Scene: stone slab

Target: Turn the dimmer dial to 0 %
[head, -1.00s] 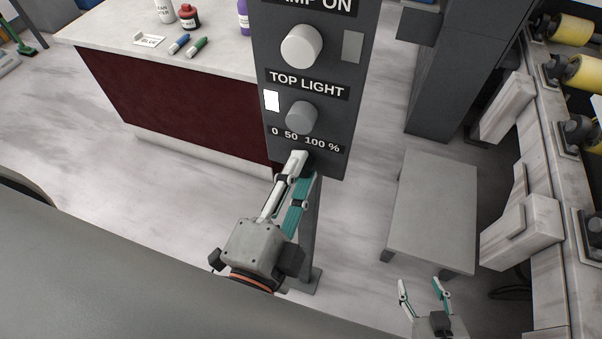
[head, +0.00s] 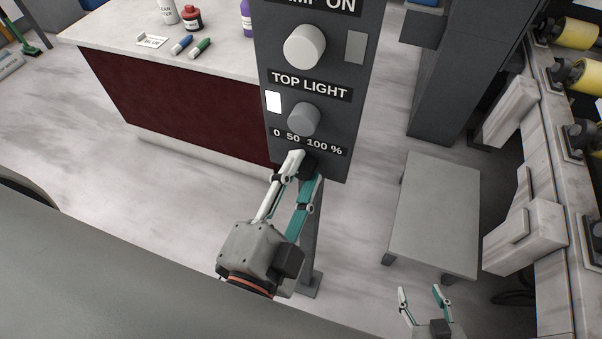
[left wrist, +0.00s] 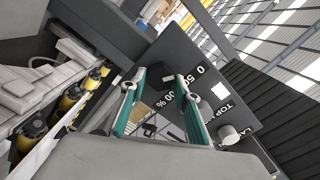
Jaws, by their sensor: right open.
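The dimmer dial is a small black knob (head: 309,168) below the "0 50 100 %" scale (head: 308,141) on the dark upright panel (head: 346,115). My left gripper (head: 305,165) has its white and teal fingers either side of it, spread apart. In the left wrist view the fingers (left wrist: 159,76) stand apart near the panel, with a dark knob (left wrist: 157,73) between them and the scale lettering alongside. The dial's pointer is hidden, so its setting cannot be read. My right gripper (head: 424,294) is open and empty at the lower right.
Above the scale are a grey TOP LIGHT knob (head: 304,119), a lit white square (head: 273,102) and a larger pale knob (head: 304,47). A red-fronted counter (head: 180,110) stands behind at left. A low grey table (head: 435,215) is at right, near my right gripper.

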